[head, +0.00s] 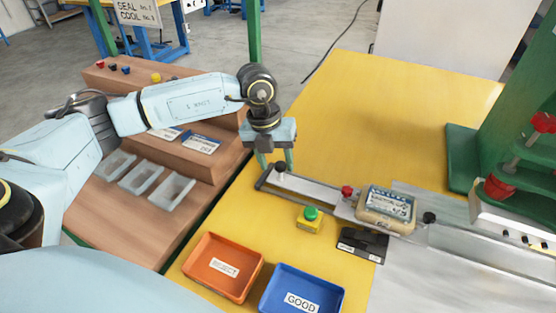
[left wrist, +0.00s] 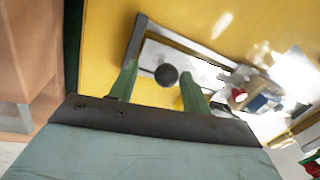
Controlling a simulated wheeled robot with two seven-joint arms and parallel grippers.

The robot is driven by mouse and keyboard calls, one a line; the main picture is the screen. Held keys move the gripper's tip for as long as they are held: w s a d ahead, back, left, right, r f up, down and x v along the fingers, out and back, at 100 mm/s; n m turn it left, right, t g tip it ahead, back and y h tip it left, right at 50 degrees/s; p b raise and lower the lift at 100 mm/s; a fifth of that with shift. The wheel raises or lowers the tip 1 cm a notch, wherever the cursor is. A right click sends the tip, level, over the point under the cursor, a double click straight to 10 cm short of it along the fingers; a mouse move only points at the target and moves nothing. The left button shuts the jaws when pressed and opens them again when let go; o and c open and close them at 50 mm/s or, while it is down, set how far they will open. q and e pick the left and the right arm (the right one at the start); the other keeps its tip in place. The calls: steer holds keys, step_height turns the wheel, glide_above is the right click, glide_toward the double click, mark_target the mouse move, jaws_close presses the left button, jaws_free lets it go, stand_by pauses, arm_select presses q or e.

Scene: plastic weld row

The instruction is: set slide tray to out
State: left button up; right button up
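The slide tray (head: 318,188) is a flat grey metal slide on the yellow table, running from its left end under my left gripper toward the green press at right. A dark round knob (head: 280,167) stands at its left end and also shows in the left wrist view (left wrist: 166,75). My left gripper (head: 275,163) points down at this end, open. In the left wrist view its green fingertips (left wrist: 160,82) lie on either side of the knob, with gaps. I cannot tell whether they are down at its height. My right gripper is out of view.
A labelled block (head: 386,209) sits on the slide, near a red knob (head: 347,191). A green button (head: 310,214), orange REJECT tray (head: 206,285) and blue GOOD tray (head: 270,300) are in front. The green press (head: 500,130) stands right. The yellow table behind is clear.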

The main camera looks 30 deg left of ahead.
arm_select(q)
steer(key=shift+d, duration=0.15)
steer(key=shift+r, duration=0.25)
step_height(320, 180, up, 13)
steer(key=a+p, duration=0.2)
steer(key=p, duration=0.1)
steer(key=shift+s+a+f, duration=0.15)
steer(key=shift+s+a, duration=0.05)
steer(key=shift+s, duration=0.2)
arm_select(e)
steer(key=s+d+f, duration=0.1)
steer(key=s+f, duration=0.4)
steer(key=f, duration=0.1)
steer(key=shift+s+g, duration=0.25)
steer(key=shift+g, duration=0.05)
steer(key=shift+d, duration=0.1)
